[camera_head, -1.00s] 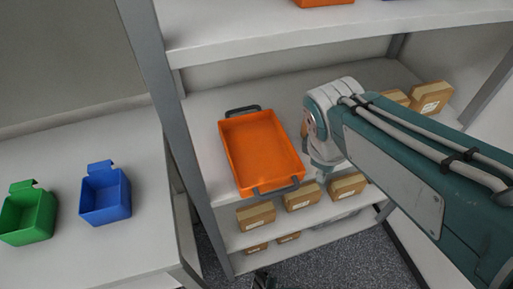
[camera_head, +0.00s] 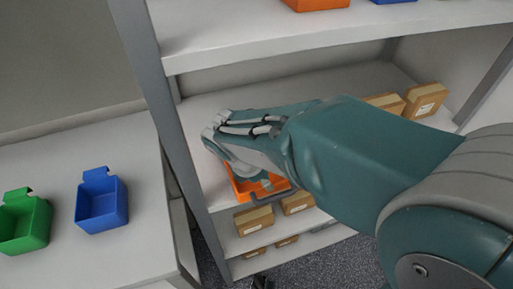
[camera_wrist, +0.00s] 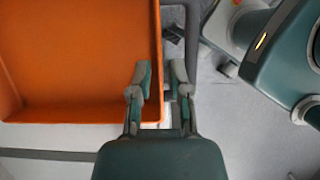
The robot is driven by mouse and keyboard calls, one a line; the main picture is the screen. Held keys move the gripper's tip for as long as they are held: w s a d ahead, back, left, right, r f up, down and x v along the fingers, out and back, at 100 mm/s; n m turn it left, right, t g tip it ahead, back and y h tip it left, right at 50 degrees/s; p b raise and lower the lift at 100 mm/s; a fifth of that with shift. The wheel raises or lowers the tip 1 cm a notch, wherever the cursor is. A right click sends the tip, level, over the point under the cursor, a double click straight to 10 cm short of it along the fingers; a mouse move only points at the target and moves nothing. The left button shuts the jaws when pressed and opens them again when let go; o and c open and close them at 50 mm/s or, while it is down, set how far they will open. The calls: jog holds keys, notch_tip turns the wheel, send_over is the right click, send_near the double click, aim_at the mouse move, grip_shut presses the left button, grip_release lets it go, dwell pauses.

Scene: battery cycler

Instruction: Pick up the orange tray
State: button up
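The orange tray (camera_head: 241,187) sits on the middle shelf; my arm hides most of it in the head view. Its near dark handle (camera_head: 271,196) shows at the front edge. The gap between the fingers lies near the wall and handle. I cannot tell whether they touch.
Several cardboard boxes (camera_head: 254,219) stand on the shelf below, and more (camera_head: 425,99) at the right of the tray's shelf. The upper shelf (camera_head: 300,45) is overhead. A grey post (camera_head: 160,110) stands left. Blue (camera_head: 101,205) and green (camera_head: 24,222) bins are on the left table.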

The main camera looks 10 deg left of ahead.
jog(key=x, duration=0.3)
jog(key=shift+w+f, duration=0.15)
jog(key=shift+f, duration=0.2)
grip_shut()
jog(key=shift+r, duration=0.1)
